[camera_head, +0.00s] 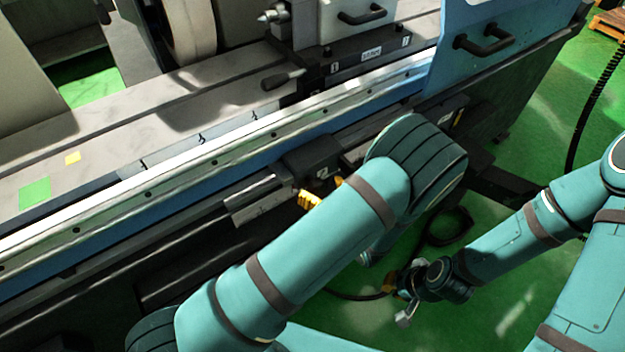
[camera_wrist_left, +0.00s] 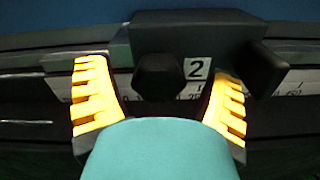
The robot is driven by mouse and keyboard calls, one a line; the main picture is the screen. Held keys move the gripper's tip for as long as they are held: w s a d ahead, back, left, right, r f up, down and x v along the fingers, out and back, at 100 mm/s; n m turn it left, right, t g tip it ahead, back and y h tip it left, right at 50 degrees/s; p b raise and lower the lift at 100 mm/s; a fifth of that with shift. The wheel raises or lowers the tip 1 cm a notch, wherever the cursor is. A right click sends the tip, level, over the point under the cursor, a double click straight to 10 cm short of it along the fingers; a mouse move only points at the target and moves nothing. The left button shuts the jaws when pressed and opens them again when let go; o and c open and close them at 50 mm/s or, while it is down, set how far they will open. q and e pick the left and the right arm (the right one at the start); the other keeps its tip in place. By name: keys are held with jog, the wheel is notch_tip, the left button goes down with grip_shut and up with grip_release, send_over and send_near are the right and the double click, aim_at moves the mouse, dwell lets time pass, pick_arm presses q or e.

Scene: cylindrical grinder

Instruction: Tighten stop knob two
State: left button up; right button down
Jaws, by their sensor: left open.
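The black stop block marked 2 (camera_head: 312,158) sits on the rail along the machine's front. In the left wrist view, a dark faceted knob (camera_wrist_left: 160,77) is on the block's front, left of the white 2 label (camera_wrist_left: 198,69). I take this as stop knob two. My left gripper (camera_head: 323,191) is open, with its yellow fingers on either side of the knob. Gaps show between knob and fingers in that view. In the head view the knob cannot be made out clearly. My right gripper (camera_head: 400,297) hangs low over the green floor; its opening is unclear.
A second dark block-shaped knob (camera_wrist_left: 267,68) sticks out right of the label, near the right finger. A blue cover with a black handle (camera_head: 484,40) stands at the upper right. A lever (camera_head: 284,79) projects above the table.

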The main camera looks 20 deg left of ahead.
pick_arm(q)
jog(key=shift+w+a, duration=0.15)
jog(key=shift+a, duration=0.05)
jog(key=c, duration=1.2)
